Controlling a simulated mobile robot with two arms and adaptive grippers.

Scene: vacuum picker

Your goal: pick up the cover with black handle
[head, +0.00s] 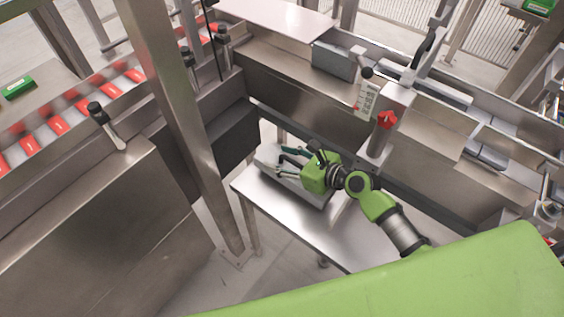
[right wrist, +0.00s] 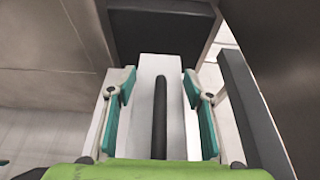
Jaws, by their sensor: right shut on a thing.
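The cover (head: 267,155) is a pale grey-white, long piece at the left end of a small steel table. In the right wrist view the cover (right wrist: 146,85) runs straight ahead between my fingers, with its black handle (right wrist: 160,118) as a dark bar along its middle. My right gripper (head: 287,160) reaches over it from the right. Whether the cover touches the table is hidden. My left gripper is not in view.
The steel table (head: 310,222) has bare room in front of the cover. A steel post (head: 180,110) stands to the left. A machine frame with a red knob (head: 387,120) runs behind. A conveyor with red-and-white packs (head: 58,125) is at far left.

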